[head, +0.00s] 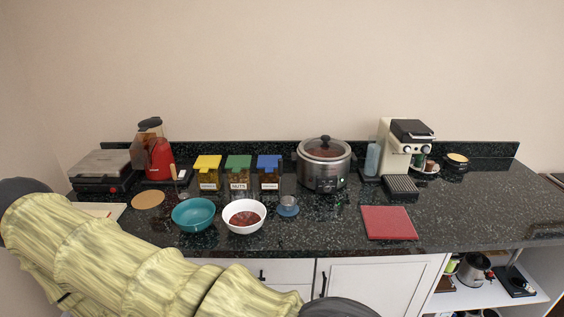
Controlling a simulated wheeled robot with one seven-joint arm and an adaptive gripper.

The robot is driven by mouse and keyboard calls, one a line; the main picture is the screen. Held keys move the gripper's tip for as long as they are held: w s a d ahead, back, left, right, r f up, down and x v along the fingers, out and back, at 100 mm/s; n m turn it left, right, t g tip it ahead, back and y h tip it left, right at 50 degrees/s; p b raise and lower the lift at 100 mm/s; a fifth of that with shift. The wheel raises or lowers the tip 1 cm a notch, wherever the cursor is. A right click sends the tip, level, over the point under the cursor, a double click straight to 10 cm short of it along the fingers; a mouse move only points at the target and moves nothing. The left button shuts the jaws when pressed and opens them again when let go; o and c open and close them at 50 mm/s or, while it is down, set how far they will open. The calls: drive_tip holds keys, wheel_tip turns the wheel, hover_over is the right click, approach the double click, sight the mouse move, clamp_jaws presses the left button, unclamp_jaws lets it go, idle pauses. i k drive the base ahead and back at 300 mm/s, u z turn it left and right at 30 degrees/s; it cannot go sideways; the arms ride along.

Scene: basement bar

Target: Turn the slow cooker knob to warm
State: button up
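The slow cooker (323,177) stands at the back of the dark counter, right of the middle in the head view. It is a steel pot with a glass lid and dark side handles. Its front carries a small control area near the base, but the knob and its setting are too small to make out. My arm, in a yellow-green sleeve, crosses the lower left of the view, below and in front of the counter. My gripper is not in view; the arm's end runs out at the bottom edge.
On the speckled counter (460,215) are a teal bowl (187,222), a white bowl (257,223), a red board (389,233), lidded jars (238,179), a red blender (158,158), a grill press (98,178) and a coffee machine (398,155). Counter directly before the cooker is mostly clear.

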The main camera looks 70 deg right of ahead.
sight(327, 188)
drive_tip(key=u, duration=0.1)
drive_tip(key=i, duration=0.45)
drive_tip(key=z, duration=1.95)
